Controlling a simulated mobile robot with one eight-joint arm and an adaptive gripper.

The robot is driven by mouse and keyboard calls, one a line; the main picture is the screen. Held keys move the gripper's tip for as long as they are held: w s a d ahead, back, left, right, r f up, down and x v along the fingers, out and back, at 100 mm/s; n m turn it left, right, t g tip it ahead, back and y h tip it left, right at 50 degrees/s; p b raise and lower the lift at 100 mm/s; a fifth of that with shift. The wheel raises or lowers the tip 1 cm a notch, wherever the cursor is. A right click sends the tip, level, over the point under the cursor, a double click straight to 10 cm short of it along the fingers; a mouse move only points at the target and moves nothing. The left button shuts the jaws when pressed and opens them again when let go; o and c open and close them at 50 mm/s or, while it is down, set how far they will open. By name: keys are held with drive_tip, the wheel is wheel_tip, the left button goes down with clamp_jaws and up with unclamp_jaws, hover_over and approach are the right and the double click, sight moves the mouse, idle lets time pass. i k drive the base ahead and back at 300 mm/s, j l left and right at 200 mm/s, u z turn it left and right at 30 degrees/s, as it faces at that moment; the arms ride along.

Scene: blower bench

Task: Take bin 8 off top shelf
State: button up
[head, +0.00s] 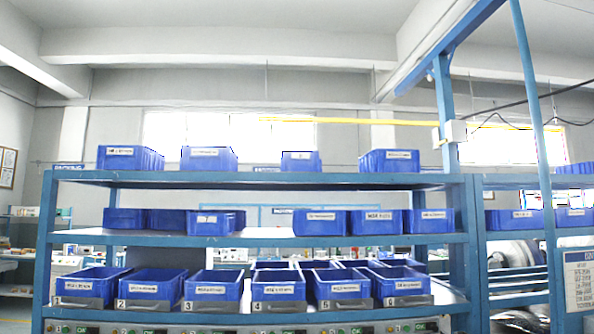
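The top shelf (262,178) of a blue rack holds several blue bins, spaced apart with bare shelf between them. From left to right they are a far-left bin (135,158), a second bin (208,160), a smaller bin (301,161) and a right bin (389,161). Each has a white front label, too small to read. I cannot tell which is bin 8. My gripper is not in view.
The middle shelf (262,240) carries several blue bins, with a gap near its centre. Lower bins stand above number plates 1 to 6, such as bin 1 (88,287). A blue post (446,110) and a slanted pole (535,110) rise at right.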

sight(299, 161)
drive_tip(key=i+j+z, duration=0.2)
drive_tip(key=i+j, duration=0.2)
drive_tip(key=j, duration=0.2)
drive_tip(key=i+j+z, duration=0.25)
drive_tip(key=j, duration=0.4)
drive_tip(key=i+j+z, duration=0.1)
drive_tip(key=i+j, duration=0.2)
